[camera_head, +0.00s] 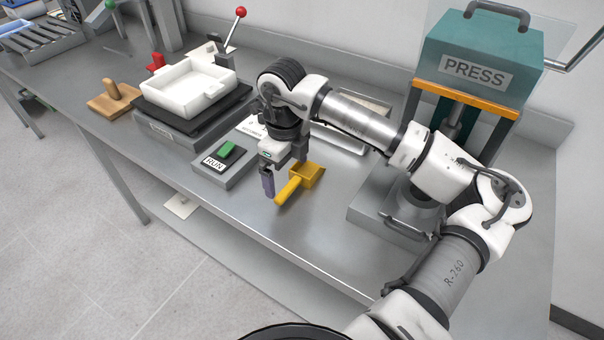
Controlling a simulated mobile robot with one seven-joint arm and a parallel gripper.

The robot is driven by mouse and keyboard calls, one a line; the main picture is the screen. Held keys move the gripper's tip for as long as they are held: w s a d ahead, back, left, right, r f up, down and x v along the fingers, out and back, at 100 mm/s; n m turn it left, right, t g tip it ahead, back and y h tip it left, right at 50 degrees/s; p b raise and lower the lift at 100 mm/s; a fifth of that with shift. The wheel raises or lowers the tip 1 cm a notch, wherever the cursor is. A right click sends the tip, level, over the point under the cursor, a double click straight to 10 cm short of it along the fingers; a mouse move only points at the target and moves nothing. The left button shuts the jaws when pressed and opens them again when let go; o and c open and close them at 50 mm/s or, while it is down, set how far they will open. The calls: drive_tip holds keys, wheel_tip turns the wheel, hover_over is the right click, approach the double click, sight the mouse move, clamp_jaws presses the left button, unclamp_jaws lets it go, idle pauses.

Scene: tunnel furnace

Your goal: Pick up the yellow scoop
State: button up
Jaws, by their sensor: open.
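The yellow scoop (289,190) lies on the steel table near its front edge. Its boxy bowl (309,176) points to the back right and its handle points to the front left. My gripper (283,178) hangs pointing down just above and beside the scoop. Its jaws are apart, with one dark finger to the left of the scoop and the other behind it near the bowl. I cannot tell whether either finger touches the scoop. The gripper holds nothing that I can see.
A RUN button box (213,167) with a green switch stands left of the gripper. A white mould (190,88) sits on a dark platform behind it. A green PRESS machine (476,60) stands at right. The table front (310,235) is bare.

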sight(289, 187)
drive_tip(key=shift+s+d+f+p, duration=0.15)
drive_tip(key=shift+f+p, duration=0.2)
drive_tip(key=shift+f, duration=0.7)
drive_tip(key=shift+s+a+f+p, duration=0.1)
drive_tip(key=shift+f+p, duration=0.25)
drive_tip(key=shift+f, duration=0.7)
drive_tip(key=c, duration=0.9)
drive_tip(key=shift+o, duration=0.2)
drive_tip(key=shift+r, duration=0.15)
wheel_tip(289, 187, up, 20)
drive_tip(key=b, duration=0.4)
drive_tip(key=shift+w, duration=0.15)
